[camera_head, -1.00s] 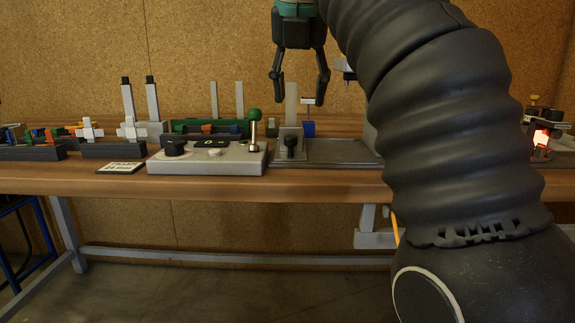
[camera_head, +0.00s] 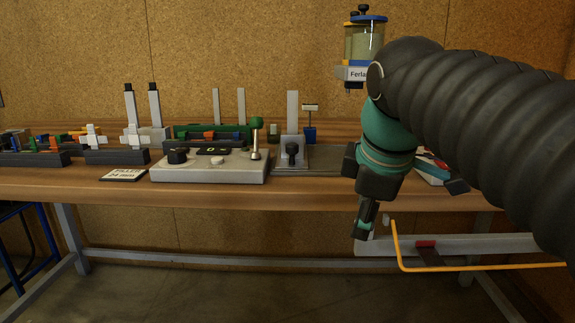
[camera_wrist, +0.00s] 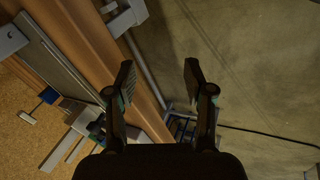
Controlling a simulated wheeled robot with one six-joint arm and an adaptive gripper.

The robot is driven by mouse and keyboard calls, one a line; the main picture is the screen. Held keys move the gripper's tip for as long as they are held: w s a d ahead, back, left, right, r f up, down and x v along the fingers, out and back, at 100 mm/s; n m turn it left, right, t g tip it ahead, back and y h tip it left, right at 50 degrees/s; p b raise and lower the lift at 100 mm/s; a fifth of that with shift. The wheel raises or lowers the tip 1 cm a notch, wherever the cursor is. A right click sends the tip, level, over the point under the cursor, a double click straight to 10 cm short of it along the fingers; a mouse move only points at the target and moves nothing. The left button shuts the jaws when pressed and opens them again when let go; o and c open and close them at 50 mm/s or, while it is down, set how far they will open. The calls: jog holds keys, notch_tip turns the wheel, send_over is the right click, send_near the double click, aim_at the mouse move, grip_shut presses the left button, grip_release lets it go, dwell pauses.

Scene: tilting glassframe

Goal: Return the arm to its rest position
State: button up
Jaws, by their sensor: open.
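My gripper (camera_head: 364,222) hangs at the right of the head view, at the front edge of the wooden bench and pointing down. It is seen edge-on there. In the wrist view my gripper (camera_wrist: 157,75) shows two fingers well apart with nothing between them. Beneath them lie the bench edge and the bare floor. My black ribbed arm sleeve and teal wrist fill the right of the head view and hide part of the bench.
The workbench (camera_head: 330,196) holds a grey control box (camera_head: 210,172) with a green-knobbed lever (camera_head: 256,140). A reservoir labelled "Ferla" (camera_head: 363,52) hangs behind my arm. An orange bar (camera_head: 470,267) runs below the bench edge. Floor in front is clear.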

jog(key=s+d+f+m, duration=0.1)
jog(key=s+f+m, duration=0.2)
jog(key=f, duration=0.3)
jog(key=s+d+f+m, duration=0.1)
jog(key=s+f+m, duration=0.3)
jog(key=f+m, duration=0.2)
jog(key=s+d+f+m+p, duration=0.1)
jog(key=s+d+f+m, duration=0.1)
jog(key=s+f+m, duration=0.2)
notch_tip(320, 180, down, 3)
jog(key=shift+f+m, duration=0.2)
jog(key=shift+m, duration=0.4)
